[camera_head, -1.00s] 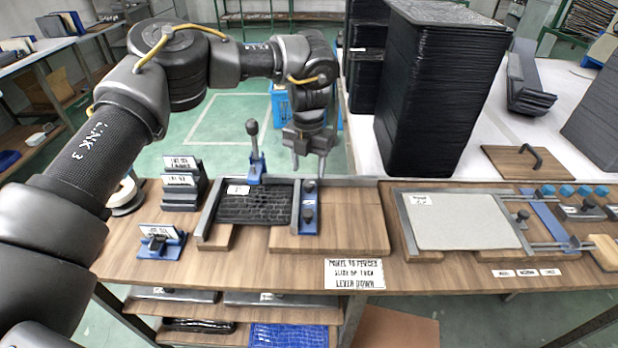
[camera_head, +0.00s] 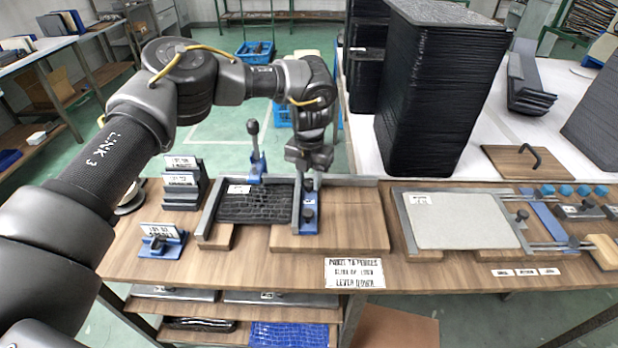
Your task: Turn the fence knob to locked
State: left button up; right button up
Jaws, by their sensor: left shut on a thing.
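The fence (camera_head: 309,228) is a narrow blue bar beside the right edge of a black crocodile-textured panel (camera_head: 255,206) on the wooden jig. A dark fence knob (camera_head: 308,187) is at its far end, and a second dark knob (camera_head: 308,214) sits nearer its front end. My left gripper (camera_head: 309,180) points down over the far end of the fence and is shut on the far knob, which its fingers partly hide. The knob's turn cannot be read from here. My right gripper is not in view.
A toggle lever (camera_head: 254,140) with a dark handle stands upright just left of my left gripper. A tall stack of black trays (camera_head: 430,95) rises to the right. A second jig with a grey panel (camera_head: 460,222) is at right. The wooden board (camera_head: 355,225) right of the fence is bare.

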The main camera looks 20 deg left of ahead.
pick_arm(q)
jog(key=shift+m, duration=0.3)
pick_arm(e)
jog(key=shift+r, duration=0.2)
pick_arm(q)
jog(key=shift+r+m+p, duration=0.1)
jog(key=shift+m+p, duration=0.8)
jog(key=shift+m, duration=0.4)
jog(key=m+p, duration=0.1)
jog(key=m, duration=0.3)
jog(key=shift+m, duration=0.3)
jog(key=shift+c, duration=0.2)
jog(key=m, duration=1)
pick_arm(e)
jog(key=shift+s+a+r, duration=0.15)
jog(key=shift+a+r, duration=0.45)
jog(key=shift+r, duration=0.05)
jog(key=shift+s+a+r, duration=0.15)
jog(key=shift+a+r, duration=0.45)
pick_arm(q)
jog(key=shift+p, duration=0.3)
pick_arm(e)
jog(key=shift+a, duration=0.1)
pick_arm(q)
jog(key=o, duration=1)
